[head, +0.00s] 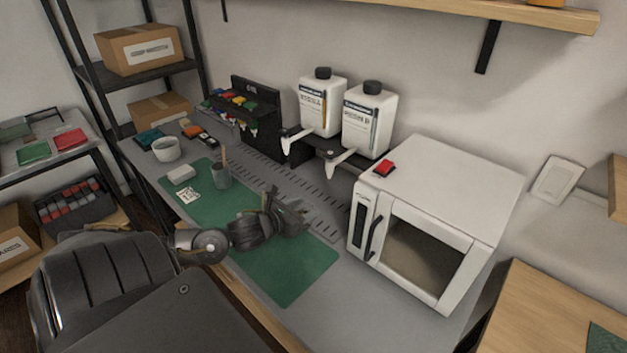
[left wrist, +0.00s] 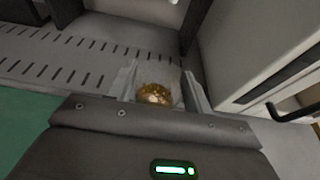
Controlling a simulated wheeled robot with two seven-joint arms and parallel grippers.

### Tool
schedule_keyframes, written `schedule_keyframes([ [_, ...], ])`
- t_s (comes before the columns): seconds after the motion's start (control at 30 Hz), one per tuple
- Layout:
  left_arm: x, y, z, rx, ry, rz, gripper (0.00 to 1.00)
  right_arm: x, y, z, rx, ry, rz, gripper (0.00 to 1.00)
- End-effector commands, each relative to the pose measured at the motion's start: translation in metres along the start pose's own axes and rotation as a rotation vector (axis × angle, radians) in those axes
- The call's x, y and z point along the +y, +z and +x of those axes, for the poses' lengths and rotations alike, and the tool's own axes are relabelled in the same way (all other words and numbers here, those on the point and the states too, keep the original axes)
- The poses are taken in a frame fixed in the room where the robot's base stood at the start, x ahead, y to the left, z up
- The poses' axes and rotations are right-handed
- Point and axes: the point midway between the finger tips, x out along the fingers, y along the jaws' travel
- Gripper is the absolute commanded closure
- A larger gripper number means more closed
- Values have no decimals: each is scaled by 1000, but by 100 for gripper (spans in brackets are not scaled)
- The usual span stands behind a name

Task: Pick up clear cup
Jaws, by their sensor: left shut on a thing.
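My left gripper (head: 290,217) reaches over the perforated grey strip of the bench, in front of the two white bottles and left of the white oven. In the left wrist view its two fingers (left wrist: 160,92) are shut on a clear cup (left wrist: 156,73), one finger on each side. The cup is see-through, with something amber or golden in its lower part. In the head view the gripper hides most or all of the cup. I cannot tell whether the cup touches the bench. My right gripper is not in view.
A white oven (head: 440,215) with a red object (head: 384,168) on top stands close to the right. Two white bottles (head: 321,104) with spouts stand behind on a black stand. A green mat (head: 290,277), a grey cup (head: 221,176) and a white bowl (head: 166,149) are on the bench.

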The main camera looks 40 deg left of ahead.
Motion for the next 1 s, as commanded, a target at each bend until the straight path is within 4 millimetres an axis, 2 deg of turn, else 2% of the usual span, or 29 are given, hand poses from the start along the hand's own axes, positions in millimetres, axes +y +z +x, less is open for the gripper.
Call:
schedule_keyframes([
  [0.2, 0, -9, -25, 3, -1, -1, 77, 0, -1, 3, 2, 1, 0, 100],
  [0.5, 0, -16, -49, 1, -1, -2, 77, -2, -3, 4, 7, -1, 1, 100],
  [1.0, 0, -20, -66, -1, -1, -1, 77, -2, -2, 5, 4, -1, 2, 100],
])
